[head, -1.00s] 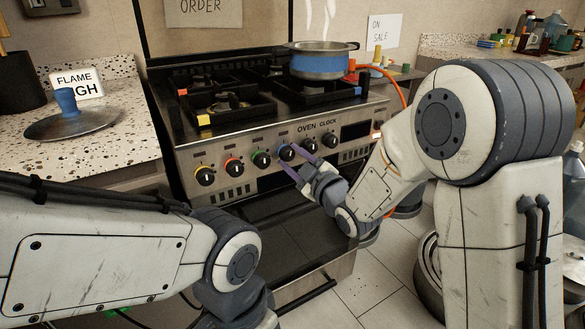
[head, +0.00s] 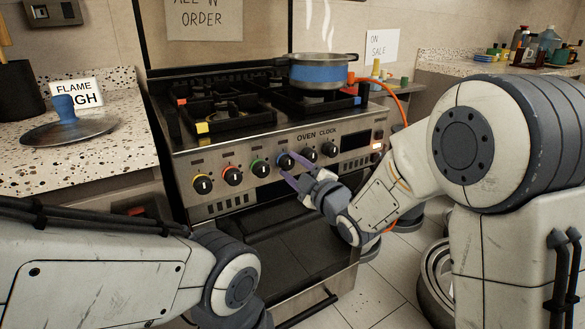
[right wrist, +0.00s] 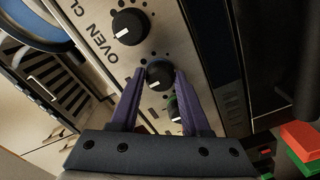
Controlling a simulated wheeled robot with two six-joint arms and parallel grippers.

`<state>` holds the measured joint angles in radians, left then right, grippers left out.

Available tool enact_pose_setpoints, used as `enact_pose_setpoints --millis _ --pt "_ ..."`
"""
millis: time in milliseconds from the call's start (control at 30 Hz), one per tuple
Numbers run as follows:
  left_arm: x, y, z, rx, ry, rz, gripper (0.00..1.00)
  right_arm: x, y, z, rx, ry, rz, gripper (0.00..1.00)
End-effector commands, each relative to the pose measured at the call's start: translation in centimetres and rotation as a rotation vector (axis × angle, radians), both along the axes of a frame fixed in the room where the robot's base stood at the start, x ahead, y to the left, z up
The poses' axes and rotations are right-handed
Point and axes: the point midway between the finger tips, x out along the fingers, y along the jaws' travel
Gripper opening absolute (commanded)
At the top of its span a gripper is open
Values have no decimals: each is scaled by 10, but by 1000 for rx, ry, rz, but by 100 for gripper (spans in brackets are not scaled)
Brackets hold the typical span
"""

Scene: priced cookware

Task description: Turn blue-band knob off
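The blue-band knob (head: 285,160) is a black knob with a blue ring on the oven's steel front panel, between the green-band knob (head: 260,168) and a plain black knob (head: 308,154). My right gripper (head: 292,168) has its purple fingers spread in front of it. In the right wrist view the right gripper (right wrist: 160,76) has one fingertip on each side of a black knob (right wrist: 160,74); I cannot tell whether they touch it. A green-ringed knob (right wrist: 175,108) shows between the fingers lower down. My left gripper is out of view; only its arm shows.
Red-band (head: 232,176) and yellow-band (head: 203,184) knobs are further left. A steaming blue-banded pot (head: 320,71) stands on the hob. The oven door (head: 280,262) is below the panel. A lid (head: 68,130) lies on the left counter.

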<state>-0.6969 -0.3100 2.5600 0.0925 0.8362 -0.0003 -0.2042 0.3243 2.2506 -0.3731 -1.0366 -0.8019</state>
Motion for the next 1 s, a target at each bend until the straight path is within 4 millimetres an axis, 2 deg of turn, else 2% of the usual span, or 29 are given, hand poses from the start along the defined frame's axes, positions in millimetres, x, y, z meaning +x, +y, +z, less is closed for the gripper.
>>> enact_pose_setpoints --millis 33,67,100,467,667,867,900,1000 --pt "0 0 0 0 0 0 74 -2 1 -3 -4 6 3 62" --pt "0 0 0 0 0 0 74 -1 1 -3 -4 6 3 73" --pt "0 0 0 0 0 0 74 -1 1 -3 -4 5 3 76" --pt "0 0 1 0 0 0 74 -4 -2 0 -1 2 0 76" --pt "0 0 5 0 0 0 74 -30 -18 0 -1 4 -2 76" --pt "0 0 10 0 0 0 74 -72 -42 0 -1 4 -3 76" --pt "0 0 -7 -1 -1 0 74 -74 -42 -6 0 -3 1 76" --pt "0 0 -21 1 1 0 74 -80 -46 -6 0 -4 3 76"
